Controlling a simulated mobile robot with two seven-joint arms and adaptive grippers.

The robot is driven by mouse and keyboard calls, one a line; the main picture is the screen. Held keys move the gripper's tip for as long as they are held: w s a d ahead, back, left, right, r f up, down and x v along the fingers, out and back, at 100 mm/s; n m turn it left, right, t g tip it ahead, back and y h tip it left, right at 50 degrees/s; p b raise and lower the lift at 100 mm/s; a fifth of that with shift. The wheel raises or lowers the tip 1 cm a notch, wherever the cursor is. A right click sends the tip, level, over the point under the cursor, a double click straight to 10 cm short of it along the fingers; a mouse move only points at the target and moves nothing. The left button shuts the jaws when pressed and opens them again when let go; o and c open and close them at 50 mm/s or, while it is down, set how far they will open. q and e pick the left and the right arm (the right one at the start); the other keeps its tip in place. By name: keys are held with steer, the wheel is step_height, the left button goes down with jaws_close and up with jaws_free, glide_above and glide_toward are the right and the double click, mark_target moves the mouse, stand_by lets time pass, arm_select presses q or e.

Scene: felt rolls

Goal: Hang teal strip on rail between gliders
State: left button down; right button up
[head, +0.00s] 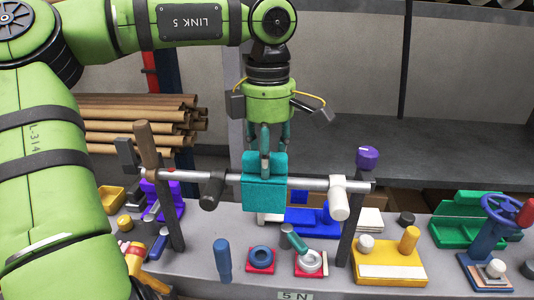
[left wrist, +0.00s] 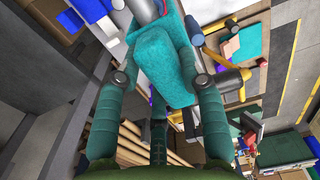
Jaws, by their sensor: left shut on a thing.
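The teal strip (head: 264,193) is folded over the silver rail (head: 305,183), with its front part hanging below the rail. It lies between a dark glider (head: 212,189) on the left and a white glider (head: 339,197) on the right, apart from both. My left gripper (head: 265,152) points down from above and is shut on the strip's upper part. In the left wrist view, the strip (left wrist: 165,66) fills the space between the fingers. The strip hides the rail beneath it, and its back side is hidden. My right gripper is in neither view.
Two dark posts carry the rail; the right post (head: 350,230) has a purple knob (head: 368,157) nearby. Below are a blue peg (head: 222,260), red blocks with rings, and a yellow tray (head: 390,270). Brown rolls (head: 135,120) are stacked behind left. A blue handwheel stand (head: 485,240) is far right.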

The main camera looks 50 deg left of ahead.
arm_select(q)
steer(key=shift+f, duration=0.2)
stand_by(0.7)
steer(key=c, duration=0.7)
jaws_free()
steer(key=shift+r, duration=0.1)
step_height(320, 180, up, 12)
steer(key=shift+f, duration=0.1)
steer(key=shift+d, duration=0.1)
